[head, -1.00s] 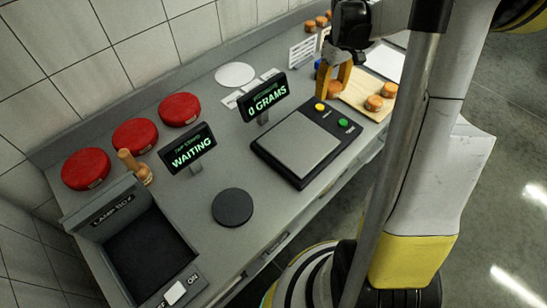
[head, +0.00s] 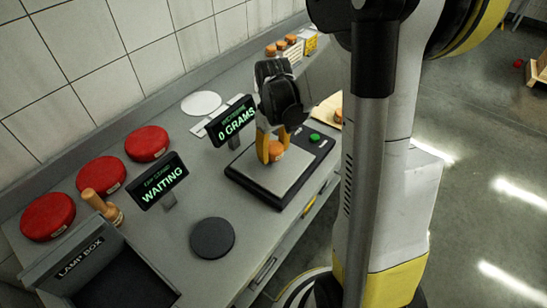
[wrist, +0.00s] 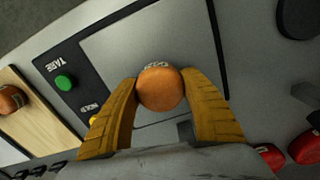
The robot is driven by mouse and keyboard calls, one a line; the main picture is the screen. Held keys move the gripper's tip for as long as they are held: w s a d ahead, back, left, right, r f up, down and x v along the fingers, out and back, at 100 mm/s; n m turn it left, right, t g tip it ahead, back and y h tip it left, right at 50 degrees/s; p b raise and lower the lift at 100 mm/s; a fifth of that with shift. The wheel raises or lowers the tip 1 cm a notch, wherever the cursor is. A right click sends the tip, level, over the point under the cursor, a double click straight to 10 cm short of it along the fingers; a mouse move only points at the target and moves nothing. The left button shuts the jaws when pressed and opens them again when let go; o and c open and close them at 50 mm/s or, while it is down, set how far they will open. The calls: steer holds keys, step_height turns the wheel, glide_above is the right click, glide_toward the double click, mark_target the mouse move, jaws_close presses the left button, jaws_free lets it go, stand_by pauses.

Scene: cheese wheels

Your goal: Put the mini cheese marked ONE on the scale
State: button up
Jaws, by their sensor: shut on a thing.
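My gripper (head: 268,155) is shut on an orange mini cheese (head: 276,152), which is over the scale's grey plate (head: 252,180). In the wrist view the mini cheese (wrist: 160,89) sits between the two yellow fingers, with the plate (wrist: 190,45) behind it. A label shows at the cheese's edge but is too small to read. I cannot tell whether the cheese touches the plate. The scale's display (head: 231,121) reads 0 GRAMS.
A wooden board (wrist: 25,105) with another mini cheese (wrist: 12,99) lies beside the scale. More mini cheeses (head: 281,45) stand at the back.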

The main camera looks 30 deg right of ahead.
step_height(320, 180, down, 2)
steer(key=shift+f+b, duration=0.2)
steer(key=shift+b, duration=0.1)
steer(key=shift+r, duration=0.1)
steer(key=o, duration=0.8)
steer(key=shift+f, duration=0.2)
steer(key=o, duration=0.4)
